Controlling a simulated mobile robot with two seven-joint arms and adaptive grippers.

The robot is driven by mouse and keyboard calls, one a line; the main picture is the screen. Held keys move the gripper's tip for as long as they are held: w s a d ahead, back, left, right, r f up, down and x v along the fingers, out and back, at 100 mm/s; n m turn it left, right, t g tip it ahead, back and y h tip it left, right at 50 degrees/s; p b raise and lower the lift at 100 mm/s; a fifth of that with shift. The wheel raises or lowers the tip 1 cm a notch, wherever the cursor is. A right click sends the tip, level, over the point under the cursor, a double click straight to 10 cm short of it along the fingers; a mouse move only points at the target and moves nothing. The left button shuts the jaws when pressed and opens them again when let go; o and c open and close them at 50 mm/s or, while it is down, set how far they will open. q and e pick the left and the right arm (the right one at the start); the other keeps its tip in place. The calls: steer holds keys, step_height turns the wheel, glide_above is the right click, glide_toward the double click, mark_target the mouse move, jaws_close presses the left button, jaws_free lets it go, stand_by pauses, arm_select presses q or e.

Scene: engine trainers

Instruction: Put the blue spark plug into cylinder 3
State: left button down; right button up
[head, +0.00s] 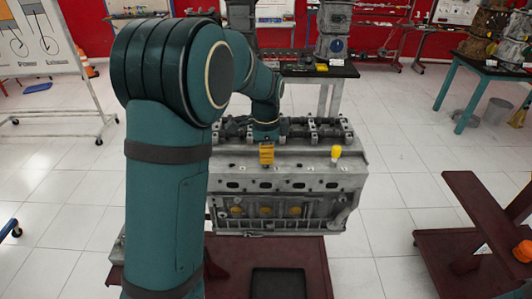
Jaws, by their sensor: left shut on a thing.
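The grey engine block (280,190) stands upright on a dark red stand in the middle of the head view. My left arm reaches over it, and my left gripper (266,155) points down at the near upper edge, left of the block's middle. Its yellow, dark-striped fingers are shut. The blue spark plug in them is hidden from this view. A yellow-topped plug (336,152) stands upright at the right end of the same edge. Small number marks run along this edge, too small to read surely. Whether the held plug touches a hole cannot be told. My right gripper is not in view.
The dark red stand (315,262) carries a black tray (278,284) in front of the block. Another dark red stand (450,255) is at the right. A black-topped table (320,70) with engine parts stands behind. White floor lies open on the right side.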

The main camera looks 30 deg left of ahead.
arm_select(q)
steer(key=shift+f, duration=0.3)
stand_by(0.4)
steer(key=c, duration=0.9)
jaws_free()
steer(key=shift+o, duration=0.2)
steer(key=shift+r, duration=0.1)
step_height(320, 180, up, 12)
steer(key=shift+f, duration=0.1)
